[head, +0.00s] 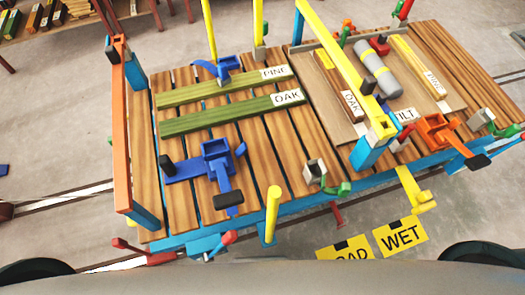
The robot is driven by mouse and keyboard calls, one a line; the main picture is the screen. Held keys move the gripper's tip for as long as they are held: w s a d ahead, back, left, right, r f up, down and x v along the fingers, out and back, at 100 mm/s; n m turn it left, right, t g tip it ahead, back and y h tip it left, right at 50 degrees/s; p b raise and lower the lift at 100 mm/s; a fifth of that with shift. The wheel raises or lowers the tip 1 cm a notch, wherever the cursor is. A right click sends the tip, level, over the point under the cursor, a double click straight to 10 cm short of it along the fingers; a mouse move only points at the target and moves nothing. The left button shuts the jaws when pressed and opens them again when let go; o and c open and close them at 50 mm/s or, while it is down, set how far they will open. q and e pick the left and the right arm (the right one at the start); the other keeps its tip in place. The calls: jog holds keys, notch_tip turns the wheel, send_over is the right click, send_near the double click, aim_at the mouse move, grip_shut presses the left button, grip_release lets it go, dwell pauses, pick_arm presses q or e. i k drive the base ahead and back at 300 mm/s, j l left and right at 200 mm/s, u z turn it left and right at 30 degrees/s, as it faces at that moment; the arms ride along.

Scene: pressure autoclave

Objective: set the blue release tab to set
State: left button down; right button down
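Two blue parts on the slatted wooden cart could hold the release tab, and I cannot tell which one does. A blue bracket with black grips (215,150) sits near the front left, in front of the green boards. A smaller blue bracket (222,68) stands at the back beside a yellow post. Their set or unset position is too small to read. Neither of my grippers is in the head view.
Green boards labelled PINE (220,86) and OAK (225,116) lie on the slats. An orange frame (120,125) rises at the left end. Yellow floor signs (400,236) lie in front.

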aim_at(241, 150)
jog(key=k+l, duration=1)
